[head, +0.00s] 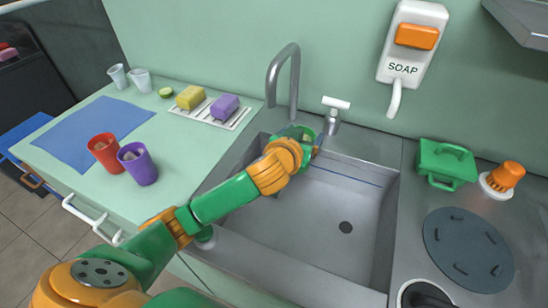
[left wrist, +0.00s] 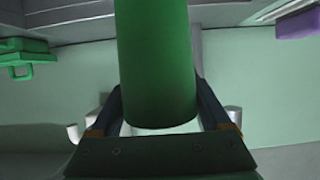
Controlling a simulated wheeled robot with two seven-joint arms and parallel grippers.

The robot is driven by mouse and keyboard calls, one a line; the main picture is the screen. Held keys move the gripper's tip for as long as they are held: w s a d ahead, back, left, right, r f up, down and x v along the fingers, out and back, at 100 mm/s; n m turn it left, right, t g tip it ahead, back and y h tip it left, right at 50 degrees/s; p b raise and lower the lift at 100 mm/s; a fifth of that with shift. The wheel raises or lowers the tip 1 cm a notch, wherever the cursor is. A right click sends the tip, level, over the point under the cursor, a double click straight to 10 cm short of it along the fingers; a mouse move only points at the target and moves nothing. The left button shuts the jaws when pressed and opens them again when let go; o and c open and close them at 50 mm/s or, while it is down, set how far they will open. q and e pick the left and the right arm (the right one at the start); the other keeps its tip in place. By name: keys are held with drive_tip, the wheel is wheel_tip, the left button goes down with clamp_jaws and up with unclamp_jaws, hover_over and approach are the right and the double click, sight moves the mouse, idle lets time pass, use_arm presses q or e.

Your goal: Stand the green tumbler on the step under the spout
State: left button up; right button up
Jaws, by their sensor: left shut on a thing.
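My left gripper (head: 309,142) is at the back left of the sink, close to the small tap. It is shut on the green tumbler (left wrist: 158,55), which fills the middle of the left wrist view between the two fingers (left wrist: 161,108). In the head view only a bit of the tumbler (head: 294,131) shows behind my wrist. The tall curved spout (head: 283,75) rises just behind and left of it. The step is hidden or cannot be made out. Whether the tumbler touches anything below is hidden. My right gripper is out of view.
The small tap (head: 334,112) stands close beside the gripper. The sink basin (head: 300,225) is empty. On the left counter are red (head: 104,152) and purple (head: 138,163) tumblers and a sponge rack (head: 235,118). A green caddy (head: 446,162) stands right of the sink.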

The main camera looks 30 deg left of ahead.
use_arm(q)
drive_tip(key=w+a+f, duration=0.1)
drive_tip(key=a+f, duration=0.2)
drive_tip(key=w+a+f+b, duration=0.1)
drive_tip(key=w+a+f, duration=0.1)
drive_tip(key=a+f, duration=0.1)
drive_tip(key=w+a+f, duration=0.1)
drive_tip(key=a+f, duration=0.2)
drive_tip(key=f, duration=0.2)
drive_tip(key=shift+w+a+f+b, duration=0.2)
drive_tip(key=shift+a+f+b, duration=0.05)
drive_tip(key=shift+a+b, duration=0.1)
drive_tip(key=o, duration=1.3)
drive_tip(key=shift+d, duration=0.1)
drive_tip(key=p+v, duration=0.1)
drive_tip(key=v, duration=1.1)
drive_tip(key=shift+p, duration=0.3)
